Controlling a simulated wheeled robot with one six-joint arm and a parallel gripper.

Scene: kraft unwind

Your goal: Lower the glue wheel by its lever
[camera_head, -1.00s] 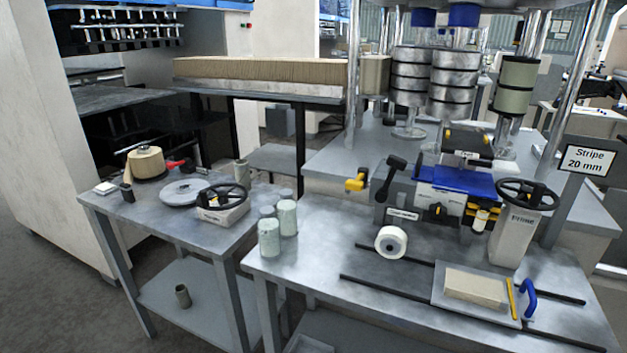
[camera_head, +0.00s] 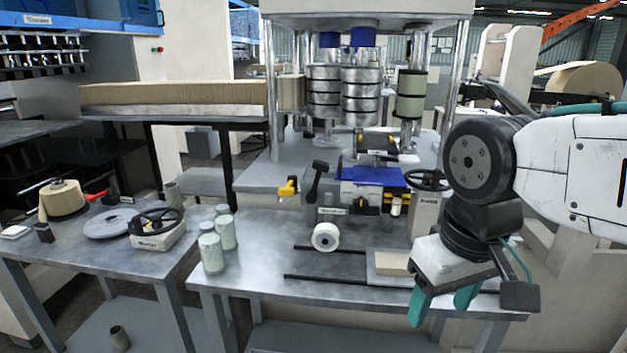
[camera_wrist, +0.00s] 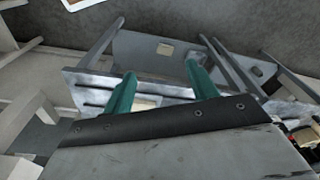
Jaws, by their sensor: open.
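The gluing unit (camera_head: 374,173) with a blue top stands on the right-hand table. A black lever (camera_head: 314,185) with a knobbed end rises at its left side, tilted slightly. A white wheel (camera_head: 325,236), perhaps the glue wheel, is low in front of the unit, close to the tabletop. I cannot tell whether it touches the table. My gripper (camera_head: 442,302) points down at the table's front right, well right of the lever and apart from it. Its teal fingers are spread and empty; they also show in the wrist view (camera_wrist: 160,72). My gripper hides part of the tray.
A yellow handle (camera_head: 288,187) sticks out left of the lever. A handwheel (camera_head: 428,180) on a grey post stands right of the unit. A tray with a tan block (camera_head: 392,262) lies in front. Several pale green cylinders (camera_head: 226,232) stand at the table's left.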

